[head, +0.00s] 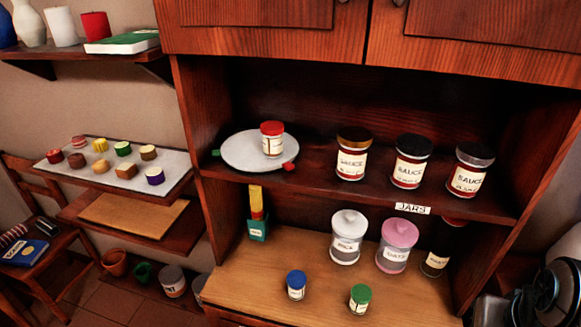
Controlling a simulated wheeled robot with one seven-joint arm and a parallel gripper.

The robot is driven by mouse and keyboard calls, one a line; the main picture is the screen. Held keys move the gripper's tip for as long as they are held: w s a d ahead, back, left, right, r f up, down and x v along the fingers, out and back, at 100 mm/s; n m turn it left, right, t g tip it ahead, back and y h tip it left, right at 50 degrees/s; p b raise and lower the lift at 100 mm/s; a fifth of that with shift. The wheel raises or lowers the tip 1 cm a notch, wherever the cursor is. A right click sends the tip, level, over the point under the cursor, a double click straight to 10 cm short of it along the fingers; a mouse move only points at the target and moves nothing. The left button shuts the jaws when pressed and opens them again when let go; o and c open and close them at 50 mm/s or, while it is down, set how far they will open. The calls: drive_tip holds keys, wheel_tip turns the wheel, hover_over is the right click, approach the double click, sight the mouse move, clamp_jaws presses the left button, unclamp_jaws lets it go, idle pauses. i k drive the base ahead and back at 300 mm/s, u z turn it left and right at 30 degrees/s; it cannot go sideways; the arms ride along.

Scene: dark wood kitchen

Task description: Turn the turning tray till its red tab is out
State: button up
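The turning tray (237,151) is a pale round disc on the upper shelf, at the left end of the cabinet opening. Its red tab (290,166) shows at the rim's front right, a little behind the shelf's front edge. A green tab (216,153) shows at the rim's left. A red-lidded jar with a cream label (272,140) stands upright on the tray, right of its middle. My gripper is not seen in the head view.
Three sauce jars (351,157) stand right of the tray, above a JARS label (412,208). Below are a white-lidded jar (347,238), a pink-lidded jar (397,246), and small blue-lidded (296,285) and green-lidded jars (359,299). The shelf before the tray is clear.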

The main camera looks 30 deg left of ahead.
sight(243, 151)
drive_tip(key=k, duration=0.75)
drive_tip(key=u, duration=0.85)
drive_tip(key=i, duration=0.3)
drive_tip(key=z, duration=0.1)
